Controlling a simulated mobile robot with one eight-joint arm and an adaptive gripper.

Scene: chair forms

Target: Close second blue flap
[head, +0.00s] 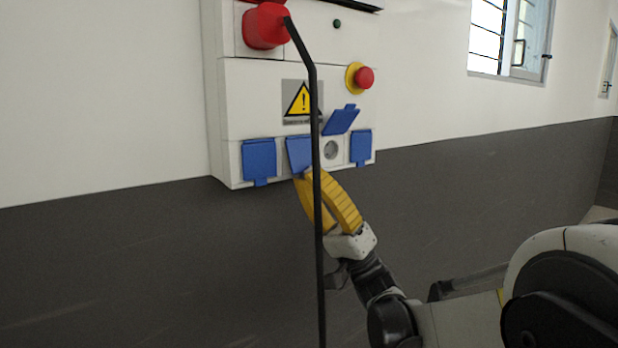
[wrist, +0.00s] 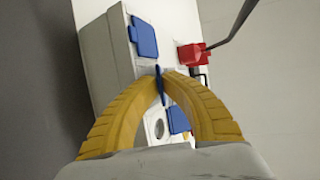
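The second blue flap (head: 298,152) is on the white socket box, between the first blue flap (head: 259,160) and an uncovered round socket (head: 330,149). It looks tilted out from the box. In the wrist view the second flap (wrist: 160,84) shows nearly edge-on, as a thin blue strip between the fingertips. My gripper (head: 303,176) has yellow ribbed fingers; its tips are at the flap's lower edge. In the wrist view the tips of my gripper (wrist: 161,73) come together around the strip. The exact contact is partly hidden.
The third flap (head: 341,120) stands open above its socket; the fourth flap (head: 361,147) is closed. A red button (head: 364,78) is at upper right. Below the box the dark wall is clear.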

